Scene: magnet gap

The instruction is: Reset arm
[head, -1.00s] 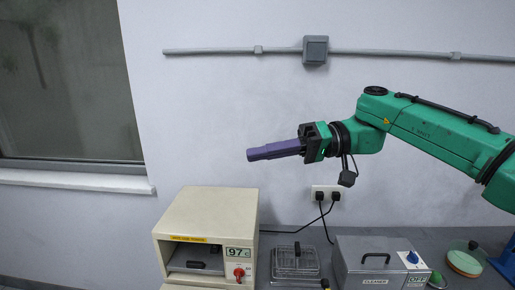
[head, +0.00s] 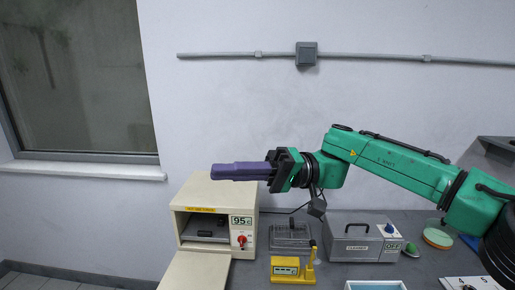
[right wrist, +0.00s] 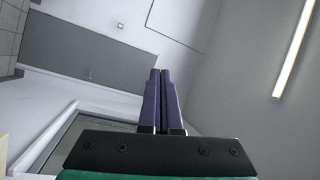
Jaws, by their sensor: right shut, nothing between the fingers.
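My right arm is green and comes in from the right in the head view. Its purple-fingered right gripper (head: 213,172) points left, held in the air in front of the wall and above the oven. The fingers are together with nothing between them. The right wrist view also shows the two purple fingers (right wrist: 160,73) side by side, touching or nearly so, against the room beyond. My left gripper is in neither view.
A cream oven (head: 183,222) with its door open reads 95. Behind the bench front stand a wire basket (head: 290,238), a yellow device (head: 285,270), a grey cleaner box (head: 345,242) marked OFF and a white-rimmed tray (head: 376,285). The air around the gripper is clear.

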